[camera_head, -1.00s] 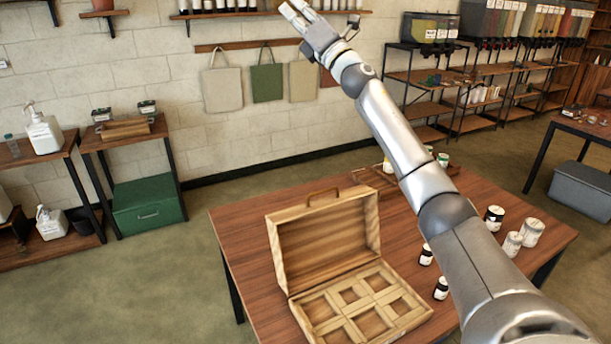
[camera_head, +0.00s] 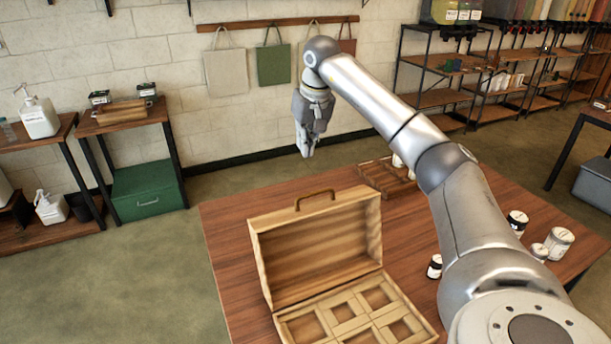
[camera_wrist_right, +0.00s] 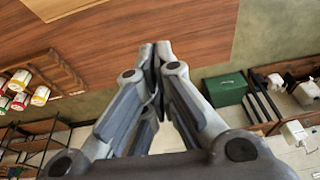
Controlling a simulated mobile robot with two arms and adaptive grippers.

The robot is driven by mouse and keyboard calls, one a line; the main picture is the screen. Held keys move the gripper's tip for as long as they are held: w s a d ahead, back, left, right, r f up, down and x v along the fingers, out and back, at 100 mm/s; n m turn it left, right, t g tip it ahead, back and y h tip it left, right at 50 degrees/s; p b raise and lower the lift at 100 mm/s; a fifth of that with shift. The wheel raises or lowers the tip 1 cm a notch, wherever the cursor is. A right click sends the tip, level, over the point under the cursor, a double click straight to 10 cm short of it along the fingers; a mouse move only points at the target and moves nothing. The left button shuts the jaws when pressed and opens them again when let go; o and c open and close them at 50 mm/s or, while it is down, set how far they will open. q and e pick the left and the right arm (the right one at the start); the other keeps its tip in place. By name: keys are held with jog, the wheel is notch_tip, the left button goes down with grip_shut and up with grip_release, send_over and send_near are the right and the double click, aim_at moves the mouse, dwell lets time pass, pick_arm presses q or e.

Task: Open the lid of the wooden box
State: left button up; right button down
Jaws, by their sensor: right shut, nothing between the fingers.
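The wooden box (camera_head: 318,290) stands on the brown table with its lid (camera_head: 320,247) raised upright. A brown handle (camera_head: 315,199) sits on the lid's upper edge. The lower part shows several empty compartments, and its front is cut off by the frame edge. My right gripper (camera_head: 306,153) points down behind the box, above and beyond the lid, apart from it. In the right wrist view its fingers (camera_wrist_right: 155,50) are shut together with nothing between them, over the table's edge. My left gripper is not in view.
A small wooden rack (camera_head: 385,180) stands at the table's back edge. The table (camera_head: 228,243) is bare left of the box.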

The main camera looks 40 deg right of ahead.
notch_tip(320, 180, down, 9)
jog(key=s+p, duration=0.2)
jog(key=p, duration=0.2)
jog(key=shift+f, duration=0.15)
jog(key=shift+a, duration=0.15)
jog(key=shift+s, duration=0.1)
dwell(0.4)
